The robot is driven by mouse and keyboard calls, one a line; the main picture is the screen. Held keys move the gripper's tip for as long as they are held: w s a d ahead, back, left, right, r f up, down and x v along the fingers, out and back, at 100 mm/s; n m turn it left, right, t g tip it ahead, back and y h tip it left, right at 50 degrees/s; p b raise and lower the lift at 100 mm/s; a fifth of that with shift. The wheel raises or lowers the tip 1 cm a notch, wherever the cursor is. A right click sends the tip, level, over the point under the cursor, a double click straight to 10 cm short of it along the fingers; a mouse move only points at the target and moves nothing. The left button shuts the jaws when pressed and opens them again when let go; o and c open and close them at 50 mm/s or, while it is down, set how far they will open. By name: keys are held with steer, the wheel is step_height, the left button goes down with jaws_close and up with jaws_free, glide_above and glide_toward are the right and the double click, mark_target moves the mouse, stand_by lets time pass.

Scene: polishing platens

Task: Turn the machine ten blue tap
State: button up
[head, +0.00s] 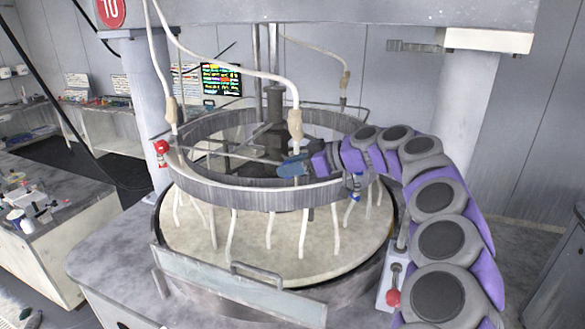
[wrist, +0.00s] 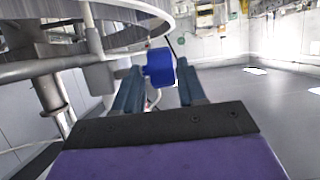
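The machine (head: 270,190) is a large round platen under a grey ring, with a red number sign (head: 110,12) above, partly cut off by the frame. In the wrist view a blue tap (wrist: 159,67) shows between my gripper's fingertips (wrist: 160,72). The fingers are spread, with a gap on the tap's right; the left fingertip is close beside it, and contact is unclear. In the head view my gripper (head: 291,165) reaches leftward over the ring. A small blue tap (head: 355,186) shows at the ring's right, under my arm; I cannot tell whether both views show the same tap.
A red tap (head: 160,152) is at the ring's left. Pale hoses (head: 296,125) hang over the ring. A red-knobbed lever (head: 393,297) stands at the lower right beside my arm. A clear panel with a handle (head: 235,285) fronts the platen. Open floor (wrist: 265,90) shows in the wrist view.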

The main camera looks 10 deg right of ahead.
steer(key=shift+o, duration=0.7)
steer(key=shift+w, duration=0.1)
steer(key=shift+s, duration=0.2)
steer(key=v, duration=1.7)
steer(key=shift+d, duration=0.2)
